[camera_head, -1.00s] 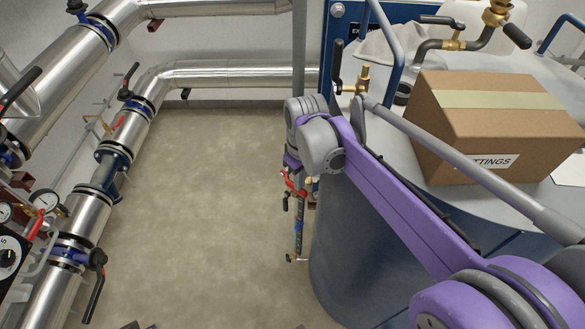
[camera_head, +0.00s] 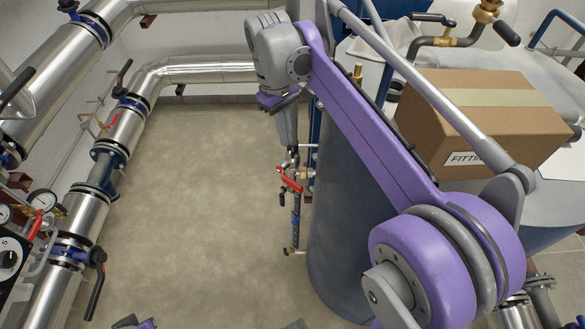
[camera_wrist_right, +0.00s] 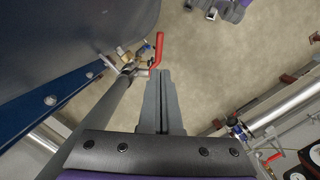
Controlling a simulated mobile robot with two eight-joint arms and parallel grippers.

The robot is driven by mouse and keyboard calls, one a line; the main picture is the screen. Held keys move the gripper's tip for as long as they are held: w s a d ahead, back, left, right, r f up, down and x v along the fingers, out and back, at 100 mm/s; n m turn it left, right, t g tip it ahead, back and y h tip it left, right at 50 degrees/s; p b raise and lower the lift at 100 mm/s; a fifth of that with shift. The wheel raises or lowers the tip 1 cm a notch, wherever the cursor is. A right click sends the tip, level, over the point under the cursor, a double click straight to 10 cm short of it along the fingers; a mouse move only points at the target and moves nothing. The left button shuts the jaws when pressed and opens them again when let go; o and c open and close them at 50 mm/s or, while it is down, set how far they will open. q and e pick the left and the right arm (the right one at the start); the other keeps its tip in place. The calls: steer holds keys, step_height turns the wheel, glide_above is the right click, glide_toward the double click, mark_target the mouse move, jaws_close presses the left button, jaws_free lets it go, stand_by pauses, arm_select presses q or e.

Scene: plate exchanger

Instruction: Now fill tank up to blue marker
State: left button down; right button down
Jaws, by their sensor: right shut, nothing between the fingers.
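The tank (camera_head: 345,225) is a large grey-blue cylinder right of centre. A slim vertical sight tube (camera_head: 296,222) stands at its left side, with a small bluish patch partway up; the liquid level is too small to read. A red-handled valve (camera_head: 289,180) sits near the top of the tube. The red handle also shows in the right wrist view (camera_wrist_right: 157,50). My right gripper (camera_head: 292,148) points down just above the valve, shut and empty. In the wrist view its closed fingers (camera_wrist_right: 159,73) end close beside the red handle; contact cannot be told.
A cardboard box (camera_head: 480,120) stands on the tank top, near brass valve fittings (camera_head: 487,14). Silver pipes (camera_head: 125,130) with black-handled valves and gauges (camera_head: 42,201) line the left wall. The concrete floor (camera_head: 200,210) between pipes and tank is clear.

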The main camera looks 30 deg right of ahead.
mark_target(295, 184)
steer(key=shift+g, duration=0.3)
steer(key=x, duration=0.8)
steer(key=b+x, duration=0.1)
steer(key=x, duration=0.4)
steer(key=shift+w+f, duration=0.2)
steer(key=shift+w, duration=0.1)
steer(key=shift+s+f+t, duration=0.3)
steer(key=shift+f+t, duration=0.1)
steer(key=shift+t, duration=0.2)
steer(key=shift+s+d+f, duration=0.1)
steer(key=shift+s+f, duration=0.2)
steer(key=shift+f, duration=0.2)
steer(key=shift+r, duration=0.1)
